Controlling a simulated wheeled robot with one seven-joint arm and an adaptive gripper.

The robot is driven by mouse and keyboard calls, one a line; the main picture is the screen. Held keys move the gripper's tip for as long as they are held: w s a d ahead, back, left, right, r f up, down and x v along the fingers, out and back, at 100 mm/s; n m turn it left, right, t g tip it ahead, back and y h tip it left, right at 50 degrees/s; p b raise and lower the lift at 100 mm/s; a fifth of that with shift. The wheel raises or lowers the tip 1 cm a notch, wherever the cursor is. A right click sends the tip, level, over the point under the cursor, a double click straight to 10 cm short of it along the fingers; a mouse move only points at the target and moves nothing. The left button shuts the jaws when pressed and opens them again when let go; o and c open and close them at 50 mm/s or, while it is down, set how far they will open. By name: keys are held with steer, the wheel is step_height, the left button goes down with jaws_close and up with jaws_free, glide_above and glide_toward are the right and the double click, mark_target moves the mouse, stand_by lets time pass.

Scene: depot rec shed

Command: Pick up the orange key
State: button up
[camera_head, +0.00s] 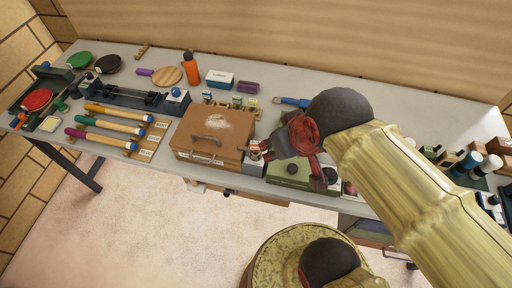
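I cannot make out an orange key in the camera_head view; it may be hidden or too small to tell. My gripper (290,160), dark with red parts, hangs over the front of the table, just right of the brown case (209,133) and above a green box (287,178). A small grey block (253,168) sits beside the case, close under the gripper's left part. The gripper's fingertips are small and overlap the things behind, so I cannot tell if they are open or hold anything.
The grey table (345,192) is crowded. A white-and-blue box (220,79) and purple block (248,87) stand behind. Jars and boxes (468,162) fill the right end. The back right is clear.

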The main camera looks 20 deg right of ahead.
stand_by(0.3)
steer(key=n+g+p, duration=0.6)
steer(key=n+p, duration=0.6)
steer(key=p, duration=1.5)
glide_above(256, 142)
steer(key=f, duration=1)
steer(key=shift+s+a+f, duration=0.15)
steer(key=shift+s+a, duration=0.1)
steer(key=shift+s, duration=0.05)
steer(key=shift+w+f+n, duration=0.1)
steer(key=shift+w+n, duration=0.15)
steer(key=shift+n, duration=0.15)
steer(key=shift+d+f+p, duration=0.15)
steer(key=shift+f+p, duration=0.6)
steer(key=shift+f, duration=3.05)
steer(key=shift+c, duration=0.3)
